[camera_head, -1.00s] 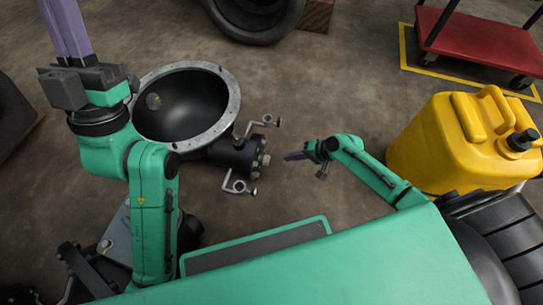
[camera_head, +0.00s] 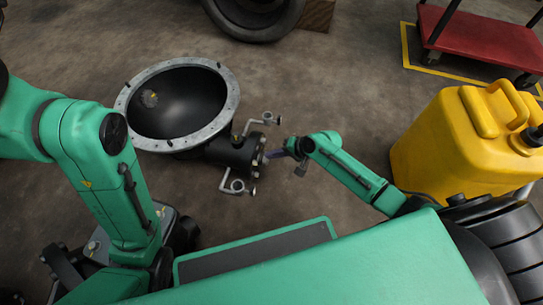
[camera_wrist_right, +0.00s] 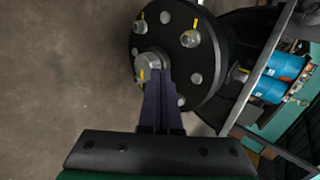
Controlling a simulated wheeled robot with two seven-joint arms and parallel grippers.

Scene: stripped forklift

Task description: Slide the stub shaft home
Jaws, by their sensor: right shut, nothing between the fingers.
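The stub shaft appears to be the short grey round end at the centre of the black flange (camera_wrist_right: 206,70) in the right wrist view; I take this end as the stub shaft (camera_wrist_right: 148,63). In the head view the flange end of the black axle housing (camera_head: 232,152) faces right. My right gripper (camera_head: 278,153) is at this end, its purple fingers shut with nothing between them. In the wrist view the fingertips (camera_wrist_right: 158,80) overlap the shaft's lower edge; contact or a small gap cannot be told. My left gripper is out of view; its arm leaves at the left edge.
The housing joins a large black bowl with a grey rim (camera_head: 232,88). Two grey brackets (camera_head: 236,186) stick out beside the flange. A yellow jerrycan (camera_head: 440,145) stands right of my right arm. A red cart (camera_head: 480,38) and tyre (camera_head: 255,20) are farther back. Floor between is clear.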

